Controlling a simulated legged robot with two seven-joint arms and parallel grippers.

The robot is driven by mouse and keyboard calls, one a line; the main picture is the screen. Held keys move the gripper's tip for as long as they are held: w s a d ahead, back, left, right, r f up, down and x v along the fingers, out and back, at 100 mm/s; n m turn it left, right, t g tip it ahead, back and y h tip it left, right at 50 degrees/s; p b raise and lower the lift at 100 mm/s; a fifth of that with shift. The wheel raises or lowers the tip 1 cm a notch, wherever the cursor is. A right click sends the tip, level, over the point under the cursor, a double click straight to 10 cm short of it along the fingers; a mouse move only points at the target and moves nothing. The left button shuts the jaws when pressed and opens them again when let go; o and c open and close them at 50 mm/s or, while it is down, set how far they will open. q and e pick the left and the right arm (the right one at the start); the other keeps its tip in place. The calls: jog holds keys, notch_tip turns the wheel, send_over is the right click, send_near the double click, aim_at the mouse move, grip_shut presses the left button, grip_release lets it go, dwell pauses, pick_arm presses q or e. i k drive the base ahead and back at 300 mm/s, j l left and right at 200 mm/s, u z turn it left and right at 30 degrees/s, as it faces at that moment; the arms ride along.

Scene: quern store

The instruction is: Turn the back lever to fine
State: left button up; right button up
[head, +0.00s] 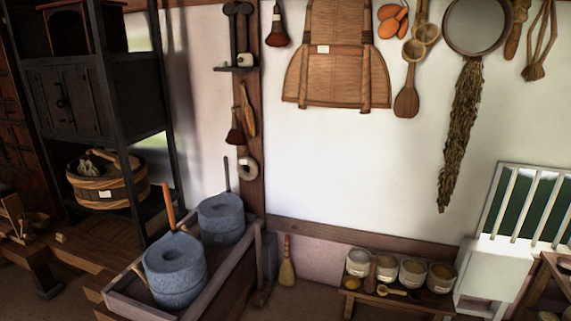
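Two grey stone querns stand in a wooden trough (128,304) at the lower left. The front quern (175,283) has an upright orange-brown wooden handle (168,206). The back quern (221,231) is further back and to the right, with a thin dark upright rod (226,174) rising at its rear edge. I cannot tell whether this rod is the back lever, and no coarse or fine marking is readable. Neither of my grippers shows in the head view.
A dark shelf (118,125) with a wooden tub (110,193) stands left of the querns. A small broom (287,268) and a low bench (400,299) with several filled jars are to the right. Tools hang on the wall. Some bare floor shows in front of the bench.

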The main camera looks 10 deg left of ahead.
aim_at(197, 236)
jog(key=i, duration=1.65)
jog(key=i+u, duration=0.25)
jog(key=u, duration=0.15)
jog(key=i+l+u, duration=0.1)
jog(key=i+u, duration=0.15)
jog(key=u, duration=0.15)
jog(key=i+l+u, duration=0.15)
jog(key=u, duration=0.25)
jog(key=i+l+u, duration=0.25)
jog(key=u, duration=0.15)
jog(key=i+l+u, duration=0.2)
jog(key=u, duration=0.2)
jog(key=i+l+u, duration=0.25)
jog(key=u, duration=0.15)
jog(key=i+l+u, duration=0.1)
jog(key=l+u, duration=0.35)
jog(key=i+l+u, duration=0.15)
jog(key=u, duration=0.25)
jog(key=l+u, duration=0.4)
jog(key=l, duration=0.1)
